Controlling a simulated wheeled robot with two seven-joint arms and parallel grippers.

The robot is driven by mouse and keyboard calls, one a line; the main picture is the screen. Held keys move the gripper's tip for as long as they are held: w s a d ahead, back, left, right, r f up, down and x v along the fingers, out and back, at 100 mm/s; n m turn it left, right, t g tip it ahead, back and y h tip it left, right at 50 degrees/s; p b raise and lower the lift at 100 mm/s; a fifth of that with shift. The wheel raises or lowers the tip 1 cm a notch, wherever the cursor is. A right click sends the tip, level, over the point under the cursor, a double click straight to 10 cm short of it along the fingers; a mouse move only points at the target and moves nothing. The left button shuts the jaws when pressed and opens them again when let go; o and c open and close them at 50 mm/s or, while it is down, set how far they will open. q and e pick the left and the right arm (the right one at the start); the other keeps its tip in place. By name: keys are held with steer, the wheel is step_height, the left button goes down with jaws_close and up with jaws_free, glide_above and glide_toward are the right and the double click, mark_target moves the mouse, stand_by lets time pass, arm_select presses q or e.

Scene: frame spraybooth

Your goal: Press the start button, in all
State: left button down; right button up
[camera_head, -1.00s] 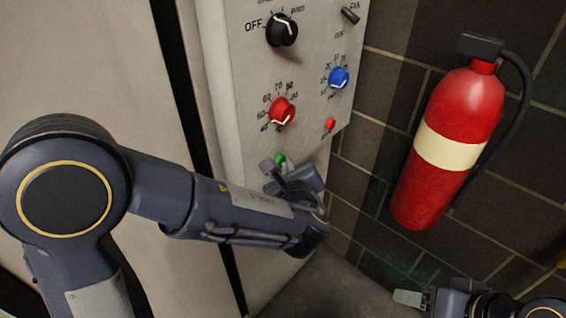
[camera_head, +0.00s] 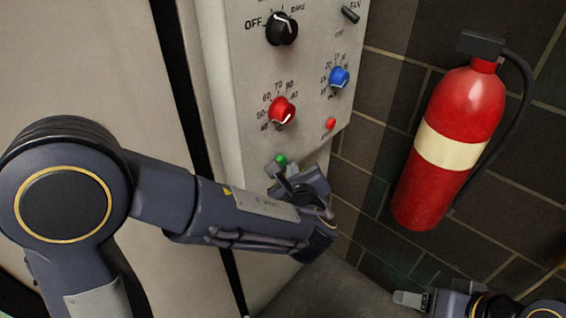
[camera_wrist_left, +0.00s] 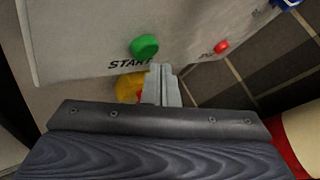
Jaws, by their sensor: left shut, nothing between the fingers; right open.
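The green start button (camera_head: 281,160) sits low on the pale control panel (camera_head: 240,110). In the left wrist view the green button (camera_wrist_left: 145,46) stands above the word START, just beyond my fingertips and slightly left of them. My left gripper (camera_head: 276,170) is shut and empty, with its fingertips close to the button. In the left wrist view the left gripper's fingers (camera_wrist_left: 161,72) look apart from the button. My right gripper (camera_head: 410,298) shows partly at the bottom right, open and far from the panel.
The panel also carries a black knob (camera_head: 282,30), a red knob (camera_head: 282,111), a blue knob (camera_head: 339,77), a small red light (camera_head: 330,124) and a fan switch (camera_head: 350,14). A yellow part (camera_wrist_left: 128,88) shows below START. A red fire extinguisher (camera_head: 448,150) hangs on the dark tiled wall.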

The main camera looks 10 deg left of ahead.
arm_select(q)
steer(key=shift+s+d, duration=0.1)
steer(key=shift+d, duration=0.05)
steer(key=s+d, duration=0.1)
steer(key=d, duration=0.1)
steer(key=s+d, duration=0.2)
stand_by(0.5)
stand_by(0.7)
